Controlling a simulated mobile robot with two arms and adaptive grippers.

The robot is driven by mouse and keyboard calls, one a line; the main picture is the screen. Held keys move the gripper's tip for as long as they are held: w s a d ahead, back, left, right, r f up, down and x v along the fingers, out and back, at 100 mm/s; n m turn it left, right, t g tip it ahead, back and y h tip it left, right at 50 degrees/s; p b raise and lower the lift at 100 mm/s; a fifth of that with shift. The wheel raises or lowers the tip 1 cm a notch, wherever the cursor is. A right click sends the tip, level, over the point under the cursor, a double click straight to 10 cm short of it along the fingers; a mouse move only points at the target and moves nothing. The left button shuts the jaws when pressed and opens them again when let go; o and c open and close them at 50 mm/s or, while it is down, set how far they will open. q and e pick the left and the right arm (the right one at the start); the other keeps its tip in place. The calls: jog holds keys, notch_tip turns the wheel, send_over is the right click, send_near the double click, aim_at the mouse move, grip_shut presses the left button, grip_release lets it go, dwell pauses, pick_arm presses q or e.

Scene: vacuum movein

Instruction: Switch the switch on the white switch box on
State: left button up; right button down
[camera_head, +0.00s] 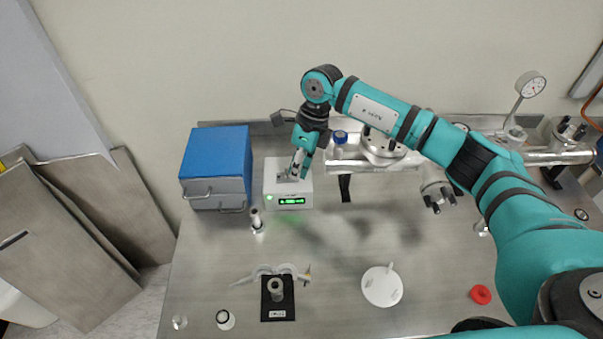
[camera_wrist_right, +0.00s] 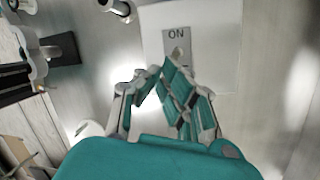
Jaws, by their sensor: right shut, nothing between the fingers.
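The white switch box (camera_head: 272,188) stands at the back left of the metal bench, with a lit green display on its front. In the right wrist view the box (camera_wrist_right: 222,40) shows a grey switch plate (camera_wrist_right: 176,36) marked ON. The switch itself (camera_wrist_right: 178,53) lies close to my fingertips and is partly hidden. My right gripper (camera_head: 294,174) reaches down from above onto the top of the box. It is shut and empty, its fingertips (camera_wrist_right: 163,72) over or against the plate; I cannot tell if they touch the switch. My left gripper is in neither view.
A blue box (camera_head: 217,155) stands directly left of the switch box. Metal vacuum piping (camera_head: 345,166) runs behind and to the right. A small upright fitting (camera_head: 257,221) stands in front.

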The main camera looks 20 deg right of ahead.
jog(key=shift+w+a+b, duration=0.1)
jog(key=shift+a+b, duration=0.15)
jog(key=shift+b, duration=0.05)
jog(key=shift+r+p, duration=0.1)
jog(key=shift+p, duration=0.2)
jog(key=shift+d+r, duration=0.1)
jog(key=shift+r+p, duration=0.35)
jog(key=shift+r, duration=0.35)
